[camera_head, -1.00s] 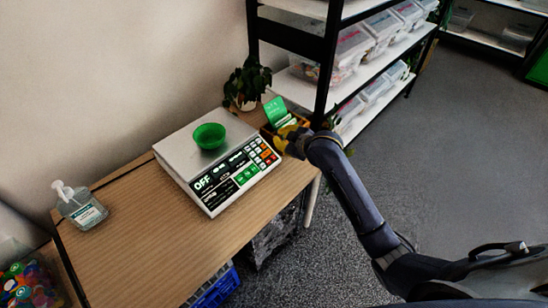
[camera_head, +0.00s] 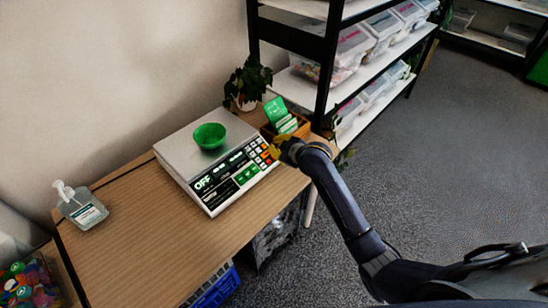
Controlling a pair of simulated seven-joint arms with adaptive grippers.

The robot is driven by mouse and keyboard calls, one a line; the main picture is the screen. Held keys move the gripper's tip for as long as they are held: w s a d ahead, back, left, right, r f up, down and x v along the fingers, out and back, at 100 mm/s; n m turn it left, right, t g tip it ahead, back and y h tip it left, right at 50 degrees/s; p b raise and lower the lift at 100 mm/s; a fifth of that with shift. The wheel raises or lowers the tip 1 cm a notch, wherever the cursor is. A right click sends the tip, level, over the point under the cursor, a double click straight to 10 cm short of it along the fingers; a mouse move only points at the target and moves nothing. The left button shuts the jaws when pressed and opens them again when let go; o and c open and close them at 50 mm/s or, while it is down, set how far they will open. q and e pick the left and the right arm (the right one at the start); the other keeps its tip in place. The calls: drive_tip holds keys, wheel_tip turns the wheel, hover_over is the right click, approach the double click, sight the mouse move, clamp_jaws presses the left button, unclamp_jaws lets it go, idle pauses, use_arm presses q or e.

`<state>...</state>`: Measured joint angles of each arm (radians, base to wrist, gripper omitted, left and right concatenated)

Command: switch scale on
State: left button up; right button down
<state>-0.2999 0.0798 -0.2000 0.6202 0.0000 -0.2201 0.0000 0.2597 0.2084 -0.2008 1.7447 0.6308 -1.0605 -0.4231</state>
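The scale (camera_head: 183,152) stands on the wooden table, with a steel plate and a sloped front panel of keys. Its display (camera_head: 204,183) reads OFF. A green bowl (camera_head: 209,136) sits on the plate. My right gripper (camera_head: 277,149), with yellowish fingers, is at the right end of the scale's panel, close to the orange keys (camera_head: 266,155). Whether it touches the panel cannot be told, and its fingers are too small and dark to show open or shut. My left gripper is not in view.
A wooden box with green cards (camera_head: 281,115) stands just behind my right gripper. A potted plant (camera_head: 247,84) is at the back. A sanitizer bottle (camera_head: 81,206) stands at the table's left. A black shelf rack (camera_head: 325,60) with bins rises behind. The table's front is clear.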

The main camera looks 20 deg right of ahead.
drive_tip(key=shift+w+a+f, duration=0.15)
drive_tip(key=shift+w+f, duration=0.1)
drive_tip(key=shift+f, duration=0.35)
drive_tip(key=shift+w+a+f, duration=0.1)
drive_tip(key=shift+w+f, duration=0.1)
drive_tip(key=shift+f, duration=0.35)
drive_tip(key=shift+w+a+f, duration=0.2)
drive_tip(key=shift+w+f, duration=0.05)
drive_tip(key=shift+f, duration=0.5)
idle(1.7)
drive_tip(key=shift+r, duration=0.2)
drive_tip(key=shift+s+d+r, duration=0.2)
drive_tip(key=shift+s+r, duration=0.1)
drive_tip(key=shift+r, duration=0.25)
idle(0.4)
drive_tip(key=shift+s+d+r, duration=0.2)
drive_tip(key=shift+s+r, duration=0.1)
drive_tip(key=shift+r, duration=0.45)
drive_tip(key=shift+s+d+r, duration=0.15)
drive_tip(key=shift+s+r, duration=0.1)
drive_tip(key=shift+r, duration=0.55)
drive_tip(key=shift+s+d+r, duration=0.2)
drive_tip(key=shift+s+r, duration=0.1)
drive_tip(key=shift+r, duration=0.45)
drive_tip(key=shift+f, duration=0.1)
